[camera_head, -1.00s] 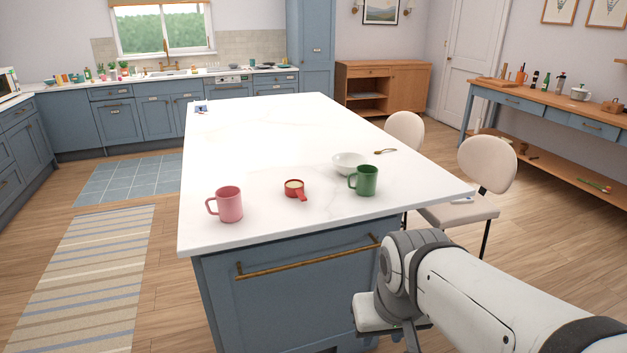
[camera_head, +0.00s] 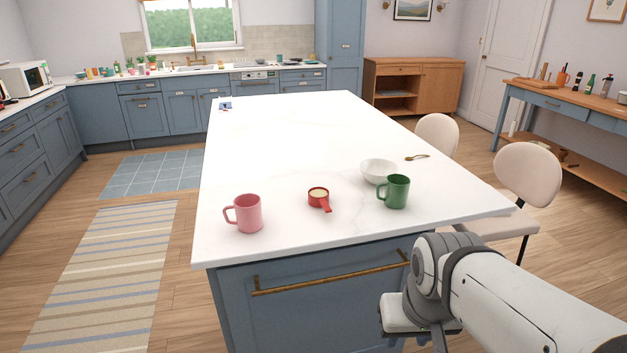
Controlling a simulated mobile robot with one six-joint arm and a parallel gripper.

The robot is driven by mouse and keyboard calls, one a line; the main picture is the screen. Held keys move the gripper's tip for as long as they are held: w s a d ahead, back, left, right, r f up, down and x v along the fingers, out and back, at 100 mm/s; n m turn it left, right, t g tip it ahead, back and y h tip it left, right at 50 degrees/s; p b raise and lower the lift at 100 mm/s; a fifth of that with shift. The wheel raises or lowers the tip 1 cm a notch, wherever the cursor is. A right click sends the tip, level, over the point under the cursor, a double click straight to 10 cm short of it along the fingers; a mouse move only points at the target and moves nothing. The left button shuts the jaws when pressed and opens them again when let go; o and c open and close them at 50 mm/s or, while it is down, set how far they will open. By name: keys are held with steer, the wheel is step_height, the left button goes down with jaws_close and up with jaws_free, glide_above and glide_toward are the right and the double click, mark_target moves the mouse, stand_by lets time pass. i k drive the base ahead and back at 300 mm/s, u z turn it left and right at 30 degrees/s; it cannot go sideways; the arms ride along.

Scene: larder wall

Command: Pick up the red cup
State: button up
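A small red cup (camera_head: 319,199) with a short handle pointing toward the front stands on the white island top (camera_head: 290,140). It looks like a scoop with something pale inside. A pinkish-red mug (camera_head: 246,214) stands to its left near the front edge, handle to the left. My arm reaches in from the lower right, in front of the island and below its top. Its far end drops toward the bottom edge of the picture, and no gripper fingers show. Nothing of my arm touches either cup.
A green mug (camera_head: 394,192) stands right of the red cup, in front of a white bowl (camera_head: 378,171). A spoon (camera_head: 417,157) lies behind. Pale chairs (camera_head: 526,178) stand along the island's right side. The middle and back of the top are mostly clear.

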mark_target(322, 203)
steer(key=i, duration=1.4)
steer(key=z, duration=0.05)
